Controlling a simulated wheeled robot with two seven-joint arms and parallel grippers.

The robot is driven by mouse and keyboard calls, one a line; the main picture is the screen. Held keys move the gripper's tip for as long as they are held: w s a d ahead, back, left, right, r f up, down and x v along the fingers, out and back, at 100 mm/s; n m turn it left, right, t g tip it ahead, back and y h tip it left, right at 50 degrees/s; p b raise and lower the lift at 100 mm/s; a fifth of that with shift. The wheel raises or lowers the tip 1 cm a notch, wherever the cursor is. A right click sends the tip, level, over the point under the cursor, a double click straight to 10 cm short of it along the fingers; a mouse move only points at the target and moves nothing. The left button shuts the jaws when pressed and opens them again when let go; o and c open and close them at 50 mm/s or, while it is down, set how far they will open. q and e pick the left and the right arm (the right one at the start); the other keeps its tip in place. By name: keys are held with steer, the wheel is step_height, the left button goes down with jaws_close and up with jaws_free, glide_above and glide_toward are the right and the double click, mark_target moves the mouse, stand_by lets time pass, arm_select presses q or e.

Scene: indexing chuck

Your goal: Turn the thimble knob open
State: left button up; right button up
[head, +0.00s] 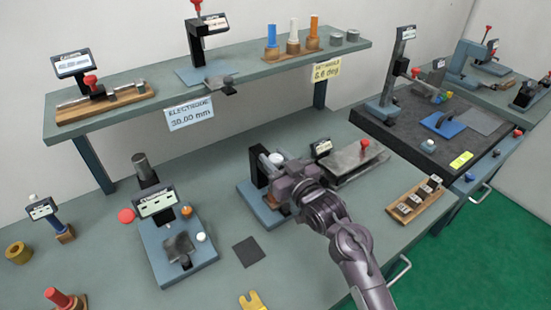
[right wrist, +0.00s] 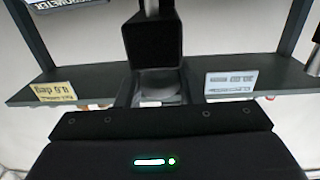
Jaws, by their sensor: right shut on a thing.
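My right gripper (head: 286,188) reaches in from the lower right of the head view to a stand with a blue base (head: 262,208) and a black upright (head: 258,166). It is shut on a part of this stand, which I take to be the thimble knob; the jaws and gripper body hide most of it. A white round part (head: 276,158) shows just above the gripper. In the right wrist view a grey round part (right wrist: 158,86) sits below a black block (right wrist: 153,40), partly hidden by my dark gripper body. My left gripper is not in view.
A shelf (head: 215,72) with several gauges runs behind and above. Another blue-based gauge (head: 178,250) stands left. A dark square (head: 248,251) lies on the bench.

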steer(key=n+g+y, duration=0.2)
steer(key=y, duration=0.1)
steer(key=shift+w+d+n, duration=0.1)
steer(key=shift+n, duration=0.3)
steer(key=shift+f+n+g+y+b, duration=0.1)
steer(key=shift+n+g+y+b, duration=0.65)
steer(key=shift+g, duration=0.45)
steer(key=n+g+y+b, duration=0.3)
steer(key=g+b, duration=0.1)
steer(key=g, duration=0.1)
steer(key=shift+f+n, duration=0.1)
steer(key=shift+n, duration=0.25)
steer(key=shift+n+g+b, duration=0.4)
steer(key=shift+g+b, duration=0.3)
steer(key=shift+b, duration=0.1)
steer(key=shift+r+n+g+y+b, duration=0.2)
steer(key=shift+n+g+y+b, duration=0.1)
steer(key=shift+g+b, duration=0.15)
steer(key=o, duration=0.9)
